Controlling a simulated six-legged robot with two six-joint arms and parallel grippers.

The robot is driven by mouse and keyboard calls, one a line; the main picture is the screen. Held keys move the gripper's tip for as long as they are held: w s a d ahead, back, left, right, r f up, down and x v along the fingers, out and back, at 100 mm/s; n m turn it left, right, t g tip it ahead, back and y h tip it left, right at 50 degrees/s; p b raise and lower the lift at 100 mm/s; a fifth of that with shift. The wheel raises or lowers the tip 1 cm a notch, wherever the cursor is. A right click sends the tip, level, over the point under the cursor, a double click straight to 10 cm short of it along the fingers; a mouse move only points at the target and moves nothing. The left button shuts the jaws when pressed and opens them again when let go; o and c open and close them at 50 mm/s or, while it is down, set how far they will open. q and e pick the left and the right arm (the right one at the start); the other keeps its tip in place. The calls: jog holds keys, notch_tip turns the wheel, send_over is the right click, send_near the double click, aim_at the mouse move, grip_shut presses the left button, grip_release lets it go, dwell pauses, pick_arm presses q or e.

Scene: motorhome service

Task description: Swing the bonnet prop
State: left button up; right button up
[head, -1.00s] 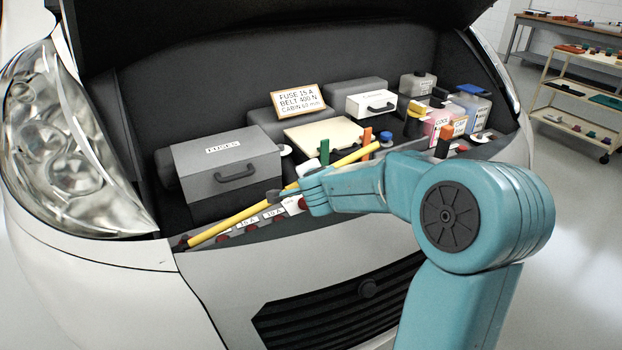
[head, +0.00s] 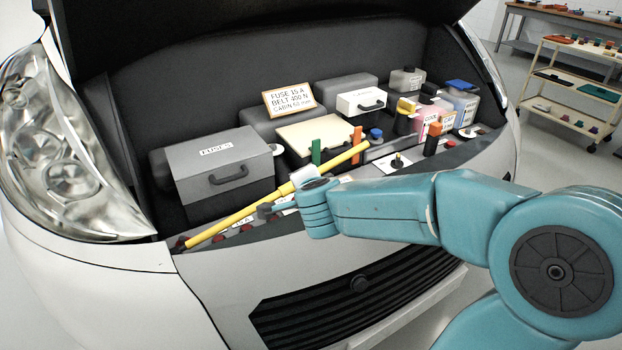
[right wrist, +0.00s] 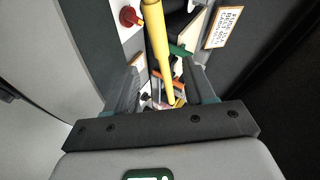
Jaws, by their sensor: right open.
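The bonnet prop, a long yellow rod (head: 225,226), lies aslant across the front of the engine bay. Its lower left end is at the front edge near the headlight, and its other end reaches toward the middle of the bay. My right gripper (head: 276,206) is open at the rod's middle, partly hidden by its own wrist. In the right wrist view the rod (right wrist: 157,42) runs down between the two open fingers (right wrist: 163,88); I cannot tell whether either touches it. The raised dark bonnet (head: 250,25) hangs over the bay. My left gripper is not in view.
A grey fuse box (head: 225,165), a beige-lidded box (head: 318,132), a green post (head: 316,152) and an orange post (head: 356,142) stand close behind the rod. Bottles and caps fill the bay's right side. A shelf trolley (head: 572,95) stands at the far right.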

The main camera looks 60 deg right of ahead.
jog(key=p+v, duration=0.1)
jog(key=v, duration=0.4)
jog(key=shift+s+a+p, duration=0.1)
jog(key=shift+a+p, duration=0.05)
jog(key=shift+p, duration=0.15)
